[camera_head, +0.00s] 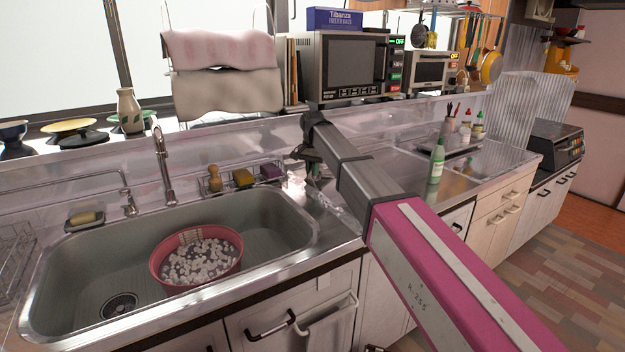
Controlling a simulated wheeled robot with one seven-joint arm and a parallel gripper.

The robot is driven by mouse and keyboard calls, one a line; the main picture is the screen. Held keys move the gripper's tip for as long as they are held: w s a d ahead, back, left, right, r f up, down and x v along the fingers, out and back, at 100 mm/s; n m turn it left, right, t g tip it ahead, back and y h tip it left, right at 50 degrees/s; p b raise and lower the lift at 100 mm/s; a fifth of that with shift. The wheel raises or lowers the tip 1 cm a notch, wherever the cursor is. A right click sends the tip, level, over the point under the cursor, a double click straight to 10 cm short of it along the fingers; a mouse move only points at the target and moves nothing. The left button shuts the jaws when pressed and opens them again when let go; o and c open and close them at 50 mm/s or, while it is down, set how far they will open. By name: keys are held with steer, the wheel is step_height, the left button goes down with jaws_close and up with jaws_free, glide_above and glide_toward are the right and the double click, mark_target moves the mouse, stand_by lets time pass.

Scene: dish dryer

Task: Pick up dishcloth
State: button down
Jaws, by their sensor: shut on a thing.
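My gripper (309,168) is small and dark at the end of my arm, over the counter just right of the sink. It is shut on a pale, crumpled thing that looks like the dishcloth (338,208). The cloth hangs under the gripper, close to the shiny counter, and is partly hidden by my arm. I cannot tell whether its lower edge touches the counter.
The steel sink (85,262) holds a red tub (205,282) with white bits in it. A sponge rack (243,180) stands behind the sink. Towels (228,93) hang above. A microwave (345,68) stands on the back ledge. A green bottle (436,162) stands to the right.

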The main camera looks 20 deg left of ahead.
step_height(320, 180, up, 8)
steer(key=shift+r, duration=0.2)
step_height(320, 180, up, 9)
stand_by(0.6)
